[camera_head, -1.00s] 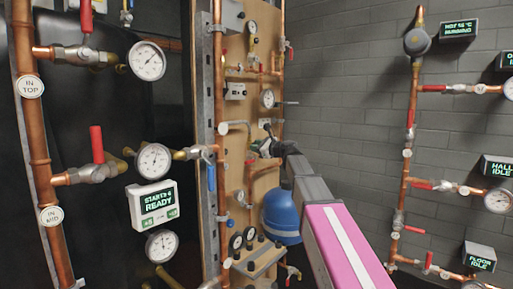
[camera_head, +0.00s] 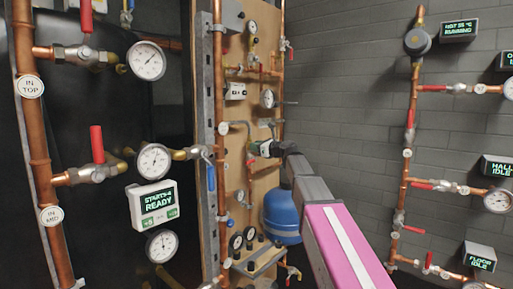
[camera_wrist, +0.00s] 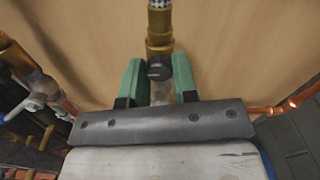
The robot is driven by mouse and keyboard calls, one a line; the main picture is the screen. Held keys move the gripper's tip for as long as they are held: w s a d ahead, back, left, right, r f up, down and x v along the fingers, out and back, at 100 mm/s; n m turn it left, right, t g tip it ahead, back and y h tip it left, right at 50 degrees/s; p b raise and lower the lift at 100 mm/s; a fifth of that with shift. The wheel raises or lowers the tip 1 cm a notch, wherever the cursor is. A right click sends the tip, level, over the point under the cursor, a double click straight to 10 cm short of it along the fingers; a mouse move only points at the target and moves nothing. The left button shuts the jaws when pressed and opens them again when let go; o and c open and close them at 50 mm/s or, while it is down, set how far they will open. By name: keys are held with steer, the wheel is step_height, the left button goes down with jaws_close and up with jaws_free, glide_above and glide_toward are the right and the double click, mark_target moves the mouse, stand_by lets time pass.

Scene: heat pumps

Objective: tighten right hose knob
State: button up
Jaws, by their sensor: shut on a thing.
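In the wrist view, a small dark knob (camera_wrist: 159,73) sits on a brass fitting (camera_wrist: 159,45), with a braided hose end (camera_wrist: 159,4) above it. My gripper (camera_wrist: 158,62) has its two green fingers on either side of the knob and is shut on it. In the head view, my gripper (camera_head: 257,149) is at the wooden board (camera_head: 262,187), at the end of my arm, and looks small. The knob itself cannot be made out there.
A blue tank (camera_head: 281,214) stands just below my arm. Black knobs and gauges (camera_head: 237,241) sit on a shelf below. Copper pipes with red-handled valves line the left (camera_head: 97,144) and the grey wall at right. Brass pipework (camera_wrist: 25,65) is close at the left in the wrist view.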

steer(key=shift+f, duration=0.1)
steer(key=o, duration=0.9)
steer(key=shift+o, duration=0.2)
steer(key=shift+s+d, duration=0.1)
steer(key=v, duration=1)
steer(key=shift+s+d, duration=0.2)
steer(key=shift+d, duration=0.05)
steer(key=shift+s, duration=0.1)
